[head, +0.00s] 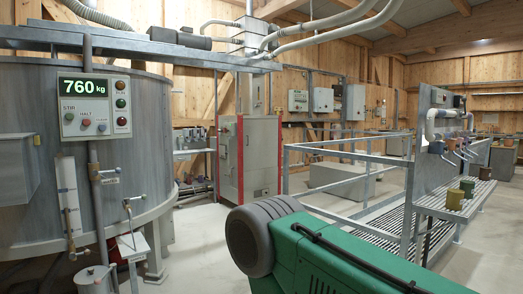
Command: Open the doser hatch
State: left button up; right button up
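A large round grey mixer tank (140,150) fills the left of the head view. A control box (95,106) with a green "760 kg" display and several buttons is mounted at its front. I cannot tell which part is the doser hatch; no part is clearly marked as one. A small metal canister (95,281) stands low in front of the tank, below a vertical pipe with a lever handle (71,225). Neither of my grippers is in view.
A green machine body (345,262) with a grey wheel-like part (257,236) blocks the lower middle. Behind it are metal railings (345,160) and a grey-and-red cabinet (249,158). Several cups sit on a shelf (455,205) at right. Bare floor (205,235) lies between tank and green machine.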

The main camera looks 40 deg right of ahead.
aim_at(260, 136)
jog(key=i+l+z, duration=1.05)
jog(key=i+z, duration=0.15)
jog(key=i, duration=0.3)
jog(key=i+l+u, duration=0.15)
jog(key=i, duration=0.45)
jog(key=i+l+u, duration=0.1)
jog(key=i, duration=0.5)
jog(key=i+l+u, duration=0.15)
jog(key=i, duration=0.4)
jog(key=i+j, duration=0.15)
jog(key=i, duration=0.85)
jog(key=i+j, duration=0.1)
jog(key=i, duration=0.9)
